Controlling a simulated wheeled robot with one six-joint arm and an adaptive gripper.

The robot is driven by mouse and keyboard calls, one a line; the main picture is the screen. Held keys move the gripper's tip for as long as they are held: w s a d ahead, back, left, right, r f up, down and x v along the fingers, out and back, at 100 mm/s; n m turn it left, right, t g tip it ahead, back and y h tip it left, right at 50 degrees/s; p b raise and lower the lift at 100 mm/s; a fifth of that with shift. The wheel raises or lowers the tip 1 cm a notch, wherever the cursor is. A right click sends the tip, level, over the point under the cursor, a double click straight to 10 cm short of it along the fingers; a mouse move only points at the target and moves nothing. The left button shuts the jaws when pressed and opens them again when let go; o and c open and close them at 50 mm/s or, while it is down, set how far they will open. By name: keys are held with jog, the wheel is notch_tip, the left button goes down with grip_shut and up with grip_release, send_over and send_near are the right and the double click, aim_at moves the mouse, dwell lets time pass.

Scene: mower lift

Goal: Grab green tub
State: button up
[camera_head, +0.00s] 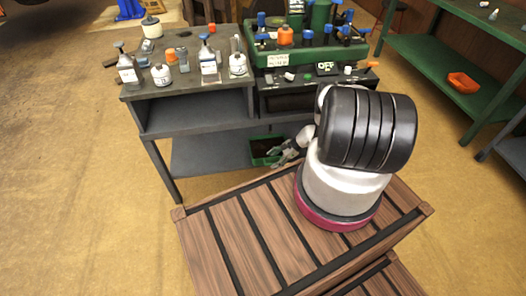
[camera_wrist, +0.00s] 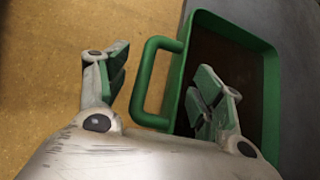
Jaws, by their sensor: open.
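The green tub (camera_head: 257,146) sits on the lower shelf of the grey workbench in the head view, partly hidden by my gripper. In the wrist view the green tub (camera_wrist: 191,27) has a dark inside and a green loop handle (camera_wrist: 141,82) on its left side. My gripper (camera_head: 279,151) is low in front of the shelf, at the tub. In the wrist view my gripper (camera_wrist: 163,82) is open, with the handle between its fingers. The left finger is outside the tub, over the floor. The right finger shows over the tub's inside. I cannot tell whether either finger touches the tub.
The grey workbench (camera_head: 190,119) has a middle shelf above the tub and bottles on top. A green tool tray (camera_head: 262,57) stands on the bench's right part. The floor left of the bench is clear.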

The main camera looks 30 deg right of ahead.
grip_shut()
dwell(0.4)
jog(key=shift+w+r, duration=0.15)
jog(key=shift+r, duration=0.05)
